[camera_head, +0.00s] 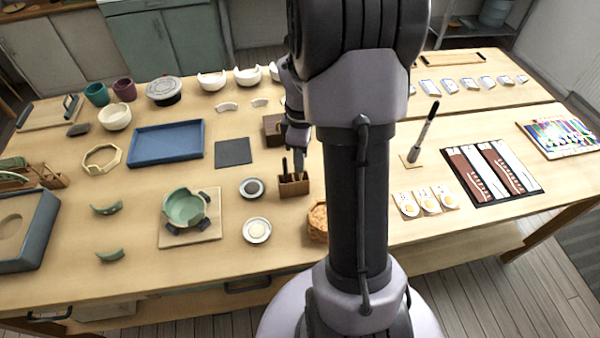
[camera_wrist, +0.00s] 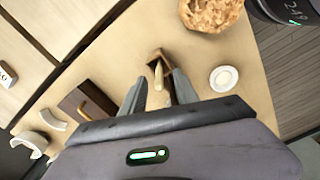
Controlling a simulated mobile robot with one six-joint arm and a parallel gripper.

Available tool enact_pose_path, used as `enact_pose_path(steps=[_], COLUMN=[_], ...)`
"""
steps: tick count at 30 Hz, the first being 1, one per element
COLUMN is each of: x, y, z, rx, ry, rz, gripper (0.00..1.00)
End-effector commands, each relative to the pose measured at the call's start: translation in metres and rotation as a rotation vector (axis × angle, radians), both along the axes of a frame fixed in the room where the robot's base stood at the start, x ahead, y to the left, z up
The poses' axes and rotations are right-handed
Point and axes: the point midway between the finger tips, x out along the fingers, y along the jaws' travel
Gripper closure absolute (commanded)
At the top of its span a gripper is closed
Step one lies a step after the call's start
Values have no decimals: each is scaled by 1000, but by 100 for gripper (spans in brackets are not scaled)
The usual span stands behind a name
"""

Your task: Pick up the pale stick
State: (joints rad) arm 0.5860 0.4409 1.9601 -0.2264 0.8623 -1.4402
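The pale stick (camera_wrist: 158,76) shows in the wrist view as a short, light tan rod standing in a small brown wooden holder (camera_wrist: 157,55). My gripper (camera_wrist: 159,86) has its two grey fingers apart, one on each side of the stick, with gaps visible. I cannot tell how far the fingertips are above the holder. In the head view the holder (camera_head: 294,186) stands on the table beside my arm, with dark upright shapes at it. My gripper (camera_head: 299,163) is just above it, and the pale stick cannot be made out there.
A woven basket (camera_head: 317,222) and a small white dish (camera_head: 257,230) stand near the holder, and another small dish (camera_head: 252,188) lies to its left. A brown box (camera_head: 272,129) is behind it. A green bowl (camera_head: 186,207) stands farther left. My arm hides the table's middle.

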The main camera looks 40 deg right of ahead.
Motion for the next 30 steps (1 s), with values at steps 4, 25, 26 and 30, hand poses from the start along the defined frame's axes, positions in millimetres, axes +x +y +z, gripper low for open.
enact_pose_path(steps=[4, 25, 26, 30], x=[1, 1, 1, 1], y=[-1, -1, -1, -1], z=[-34, -45, -45, -39], rx=[0, 0, 0, -1], ry=[1, 0, 0, -1], rz=[1, 0, 0, 0], gripper=[64, 100, 100, 100])
